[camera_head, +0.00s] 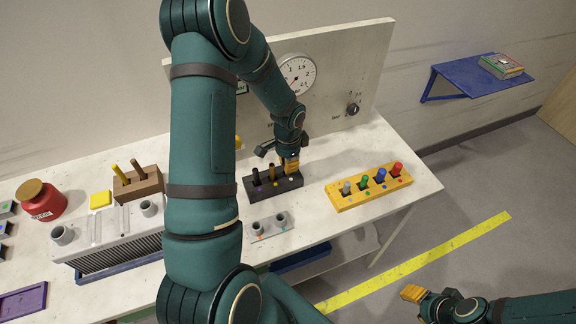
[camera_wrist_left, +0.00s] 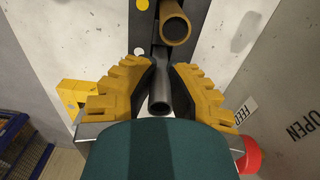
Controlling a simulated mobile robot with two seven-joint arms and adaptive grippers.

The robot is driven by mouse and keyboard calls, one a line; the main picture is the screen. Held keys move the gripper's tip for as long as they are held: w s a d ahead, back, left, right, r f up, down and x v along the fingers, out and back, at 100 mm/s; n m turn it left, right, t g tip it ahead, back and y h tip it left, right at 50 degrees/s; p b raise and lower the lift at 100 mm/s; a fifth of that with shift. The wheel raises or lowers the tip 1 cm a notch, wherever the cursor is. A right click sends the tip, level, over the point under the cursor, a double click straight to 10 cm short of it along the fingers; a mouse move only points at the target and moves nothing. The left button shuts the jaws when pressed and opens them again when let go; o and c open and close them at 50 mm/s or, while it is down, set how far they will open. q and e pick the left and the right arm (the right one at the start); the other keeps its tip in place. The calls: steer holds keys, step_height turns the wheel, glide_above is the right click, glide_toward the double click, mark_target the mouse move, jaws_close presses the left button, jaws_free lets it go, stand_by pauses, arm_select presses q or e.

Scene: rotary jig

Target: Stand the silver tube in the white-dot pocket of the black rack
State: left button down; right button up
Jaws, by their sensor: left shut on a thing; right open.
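The black rack (camera_head: 268,191) stands on the table and holds a dark tube (camera_head: 256,175) and a brass-coloured tube (camera_head: 272,173). My left gripper (camera_head: 291,164) is over its right end. In the left wrist view, the yellow fingers are shut on the silver tube (camera_wrist_left: 159,98), beside a brass-rimmed tube (camera_wrist_left: 175,22). A white dot (camera_wrist_left: 140,50) shows next to the silver tube. The tube's lower end is hidden, so I cannot tell how deep it sits in the pocket. My right gripper (camera_head: 414,294) is open and empty, low at the right, off the table.
A yellow rack (camera_head: 370,190) with several coloured pegs stands right of the black rack. A plate with two grey cups (camera_head: 270,228) lies in front. A panel with a gauge (camera_head: 297,75) rises behind. A brown block (camera_head: 138,187) and red jar (camera_head: 41,203) stand left.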

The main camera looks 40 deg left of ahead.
arm_select(q)
steer(key=shift+w+f, duration=0.1)
steer(key=shift+f, duration=0.65)
steer(key=c, duration=1.5)
jaws_free()
steer(key=shift+f, duration=0.15)
steer(key=o, duration=0.4)
steer(key=shift+o, duration=0.2)
